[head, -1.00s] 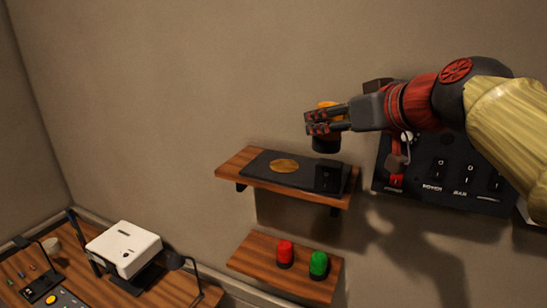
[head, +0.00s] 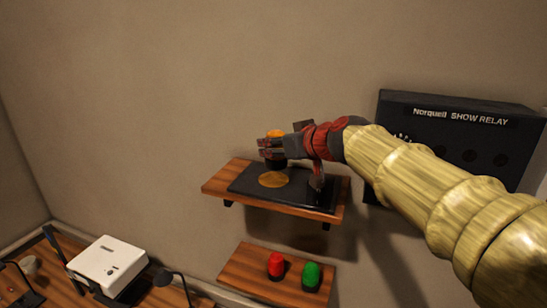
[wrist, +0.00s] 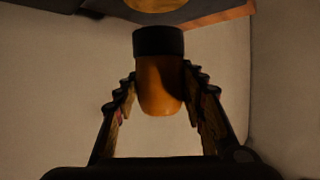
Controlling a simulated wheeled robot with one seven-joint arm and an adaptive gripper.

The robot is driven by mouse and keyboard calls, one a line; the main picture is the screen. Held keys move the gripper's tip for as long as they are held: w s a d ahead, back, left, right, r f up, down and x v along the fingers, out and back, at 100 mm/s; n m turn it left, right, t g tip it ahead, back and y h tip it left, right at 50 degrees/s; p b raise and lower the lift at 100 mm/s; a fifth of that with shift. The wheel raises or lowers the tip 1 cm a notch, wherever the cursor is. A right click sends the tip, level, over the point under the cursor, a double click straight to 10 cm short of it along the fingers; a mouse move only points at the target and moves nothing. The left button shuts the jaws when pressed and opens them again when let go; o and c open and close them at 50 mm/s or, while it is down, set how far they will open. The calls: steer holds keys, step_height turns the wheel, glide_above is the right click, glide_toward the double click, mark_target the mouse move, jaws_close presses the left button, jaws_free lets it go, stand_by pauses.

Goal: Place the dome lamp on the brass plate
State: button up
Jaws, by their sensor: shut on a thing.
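The dome lamp has an amber dome (head: 276,133) and a black base (head: 275,164). My gripper (head: 266,147) is shut on it, and the lamp looks upright in the head view. In the wrist view the amber dome (wrist: 160,88) sits between the fingers of my gripper (wrist: 160,78), with its black base (wrist: 158,41) toward the top. The round brass plate (head: 273,180) lies on a black panel (head: 305,193) on the upper shelf. The lamp is near and above the plate's far side; I cannot tell the exact gap. The plate's edge (wrist: 155,4) also shows in the wrist view.
The upper wooden shelf (head: 213,188) carries the black panel. A lower shelf (head: 240,270) holds a red lamp (head: 275,264) and a green lamp (head: 311,274). A black show relay box (head: 455,117) is on the wall at right. A white device (head: 108,262) stands on the desk.

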mark_target(273, 159)
steer(key=shift+w+a+f, duration=0.25)
steer(key=shift+w+f, duration=0.15)
steer(key=shift+f, duration=0.1)
steer(key=f, duration=0.3)
steer(key=shift+w+a+f, duration=0.1)
steer(key=shift+w+a, duration=0.05)
steer(key=shift+w, duration=0.1)
steer(key=shift+f, duration=0.2)
steer(key=shift+f, duration=0.2)
steer(key=o, duration=1.3)
steer(key=shift+r, duration=0.2)
steer(key=b+v, duration=0.2)
steer(key=v, duration=1)
steer(key=shift+s+f+b, duration=0.1)
steer(key=shift+b, duration=0.2)
